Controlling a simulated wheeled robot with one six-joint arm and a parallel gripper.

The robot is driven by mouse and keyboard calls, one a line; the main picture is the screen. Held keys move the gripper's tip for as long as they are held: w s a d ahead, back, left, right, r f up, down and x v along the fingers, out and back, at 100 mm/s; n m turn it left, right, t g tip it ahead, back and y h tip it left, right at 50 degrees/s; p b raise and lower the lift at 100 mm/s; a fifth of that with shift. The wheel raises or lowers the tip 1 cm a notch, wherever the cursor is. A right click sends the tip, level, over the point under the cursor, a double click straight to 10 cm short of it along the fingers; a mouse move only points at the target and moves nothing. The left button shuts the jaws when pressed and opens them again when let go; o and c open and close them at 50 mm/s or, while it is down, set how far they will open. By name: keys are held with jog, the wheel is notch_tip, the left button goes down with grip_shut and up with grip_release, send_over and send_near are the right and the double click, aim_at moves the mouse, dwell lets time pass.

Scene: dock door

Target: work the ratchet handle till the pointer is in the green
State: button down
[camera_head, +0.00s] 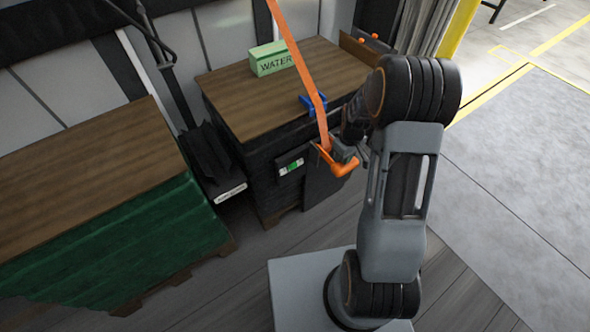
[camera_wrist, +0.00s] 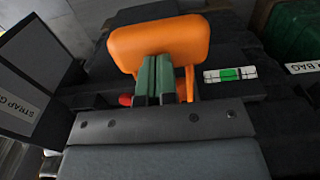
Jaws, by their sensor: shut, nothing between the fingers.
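The orange ratchet handle (camera_head: 345,166) sits low on the near side of the dark wrapped load, at the bottom of an orange strap (camera_head: 300,62). In the wrist view the handle (camera_wrist: 158,38) is a broad orange grip just beyond my gripper (camera_wrist: 155,62). The green-grey fingers are shut together with nothing between them. Their tips overlap the handle's lower edge in the picture; I cannot tell whether they touch it. The gauge (camera_wrist: 230,74) is a white strip with a green middle block; it also shows in the head view (camera_head: 291,167). Its pointer is too small to read.
A green WATER box (camera_head: 272,58) stands on the load's wooden top (camera_head: 235,95). A blue corner piece (camera_head: 313,104) sits under the strap. A green-wrapped load (camera_head: 120,250) stands at left, a labelled dark bag (camera_head: 208,165) between. Clear floor (camera_head: 520,180) lies at right.

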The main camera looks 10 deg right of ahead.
jog(key=shift+f+b, duration=0.35)
jog(key=shift+f, duration=0.35)
jog(key=shift+r, duration=0.1)
jog(key=shift+r+p, duration=2.7)
jog(key=shift+r, duration=0.65)
notch_tip(320, 180, up, 5)
jog(key=p, duration=0.4)
